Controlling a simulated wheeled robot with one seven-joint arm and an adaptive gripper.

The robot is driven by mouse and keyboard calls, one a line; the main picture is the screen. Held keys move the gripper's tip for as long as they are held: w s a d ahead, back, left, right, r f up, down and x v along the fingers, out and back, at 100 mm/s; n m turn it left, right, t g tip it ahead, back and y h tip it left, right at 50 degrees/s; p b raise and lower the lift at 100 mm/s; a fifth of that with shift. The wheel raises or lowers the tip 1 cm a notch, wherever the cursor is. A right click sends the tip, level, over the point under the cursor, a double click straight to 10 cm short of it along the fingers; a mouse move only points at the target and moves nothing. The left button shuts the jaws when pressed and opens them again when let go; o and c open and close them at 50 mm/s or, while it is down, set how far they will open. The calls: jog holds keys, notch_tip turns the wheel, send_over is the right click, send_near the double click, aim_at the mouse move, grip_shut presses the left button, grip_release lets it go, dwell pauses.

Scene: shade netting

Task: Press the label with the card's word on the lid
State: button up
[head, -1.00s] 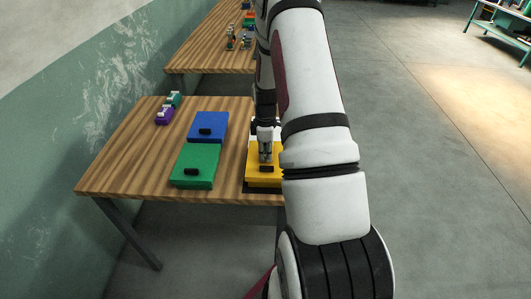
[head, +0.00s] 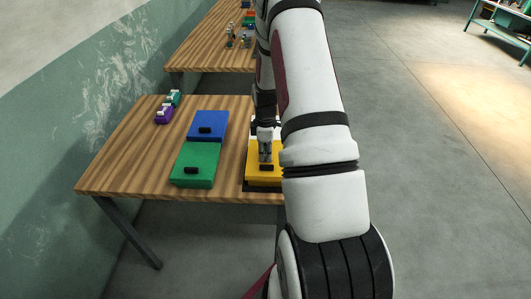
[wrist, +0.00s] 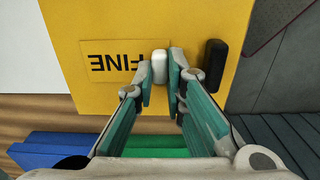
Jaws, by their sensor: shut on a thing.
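A yellow lid (wrist: 200,20) with a black knob (wrist: 215,63) lies under my gripper (wrist: 169,68). It also shows in the head view (head: 262,180), partly hidden by my arm. A yellow label (wrist: 105,74) reading FINE, upside down in the wrist view, lies flat against the lid. My gripper is shut on a small white grip piece (wrist: 160,58) at the label's edge. Whether that piece is joined to the label, and whether the label fully touches the lid, I cannot tell. No card with a word can be made out.
A blue box (head: 212,121) and a green box (head: 196,158), each with a black knob, stand to the left. Small purple (head: 163,118) and teal (head: 175,95) pieces with white tops lie at the table's left edge. Bare wooden tabletop (head: 125,165) is free at left.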

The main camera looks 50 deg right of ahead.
jog(key=shift+c, duration=0.2)
jog(key=o, duration=0.8)
notch_tip(320, 180, up, 12)
dwell(0.3)
